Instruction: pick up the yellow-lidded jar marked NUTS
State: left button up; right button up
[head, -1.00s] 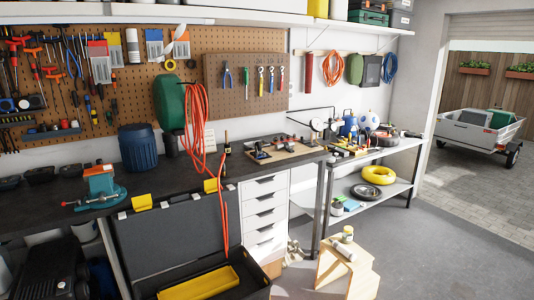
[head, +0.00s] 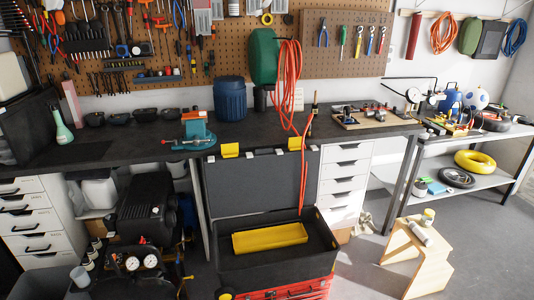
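A small jar (head: 427,218) with what looks like a yellowish lid stands on top of the wooden step stool (head: 424,262) at the lower right. Its label is too small to read, so I cannot tell whether it says NUTS. A pale cylinder (head: 419,233) lies on its side beside it. Several small pale containers (head: 79,276) stand at the lower left near the compressor, also without readable marks. Neither of my grippers is in view.
An open black tool chest (head: 275,262) with a yellow tray stands before the dark workbench (head: 120,141). An air compressor (head: 140,205) is under the bench at left. A metal shelf (head: 480,185) stands at right. Grey floor is clear around the stool.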

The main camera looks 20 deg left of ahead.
aim_at(426, 219)
jog(key=i+l+z, duration=0.25)
jog(key=i, duration=0.8)
jog(key=i+z, duration=0.3)
jog(key=i, duration=0.75)
